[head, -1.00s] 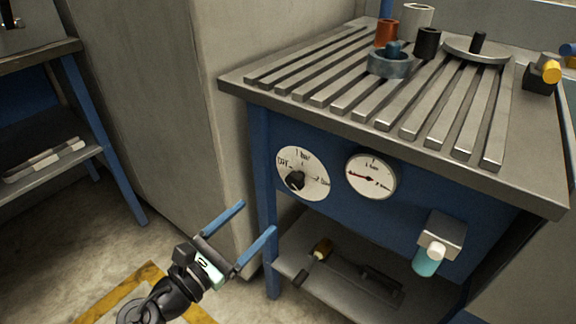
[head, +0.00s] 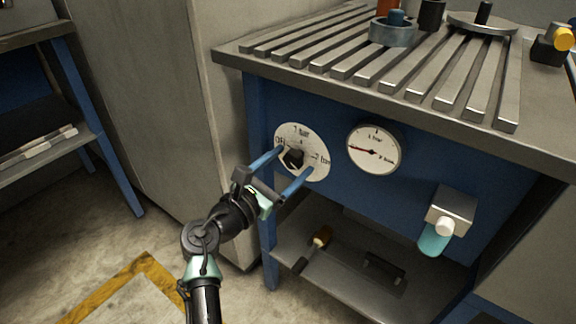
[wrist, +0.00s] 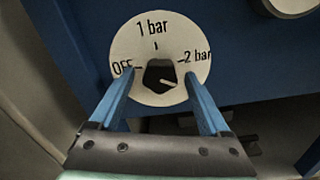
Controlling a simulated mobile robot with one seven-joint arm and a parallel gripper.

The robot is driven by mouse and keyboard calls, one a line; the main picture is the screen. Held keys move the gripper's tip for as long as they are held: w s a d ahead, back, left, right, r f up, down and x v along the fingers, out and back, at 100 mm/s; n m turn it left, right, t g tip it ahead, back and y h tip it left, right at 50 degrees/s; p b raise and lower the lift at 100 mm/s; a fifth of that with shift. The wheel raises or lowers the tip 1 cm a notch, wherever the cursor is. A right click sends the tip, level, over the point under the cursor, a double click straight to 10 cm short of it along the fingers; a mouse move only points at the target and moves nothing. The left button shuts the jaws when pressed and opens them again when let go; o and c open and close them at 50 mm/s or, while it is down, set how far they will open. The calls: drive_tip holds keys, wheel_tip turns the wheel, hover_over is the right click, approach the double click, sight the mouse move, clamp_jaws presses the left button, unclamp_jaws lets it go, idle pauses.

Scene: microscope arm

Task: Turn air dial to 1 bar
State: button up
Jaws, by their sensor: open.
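The air dial (head: 303,139) is a round pale plate on the blue front of the bench, marked OFF, 1 bar and 2 bar. It also shows in the wrist view (wrist: 151,37). Its black knob (wrist: 159,77) carries a short pale line on the lower right of its face. My gripper (head: 296,159) is open and empty in front of the dial. In the wrist view its blue fingers (wrist: 159,72) stand left and right of the knob, apparently with gaps. I cannot tell how deep they reach.
A pressure gauge (head: 374,149) with a red needle pointing left sits right of the dial. A holder (head: 452,212) with a teal-and-white item is further right. The slatted bench top (head: 430,75) overhangs above. A shelf (head: 340,262) with a screwdriver (head: 321,237) lies below.

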clamp_jaws()
drive_tip(key=shift+m, duration=0.3)
drive_tip(key=m+b, duration=0.1)
drive_tip(key=m, duration=0.2)
drive_tip(key=shift+m, duration=0.4)
drive_tip(key=m+b, duration=0.1)
drive_tip(key=m, duration=0.2)
drive_tip(key=shift+m, duration=0.3)
drive_tip(key=m+b, duration=0.2)
drive_tip(key=m, duration=0.2)
drive_tip(key=shift+a, duration=0.1)
drive_tip(key=shift+m+b, duration=1)
drive_tip(key=shift+m, duration=0.9)
drive_tip(key=shift+r, duration=0.1)
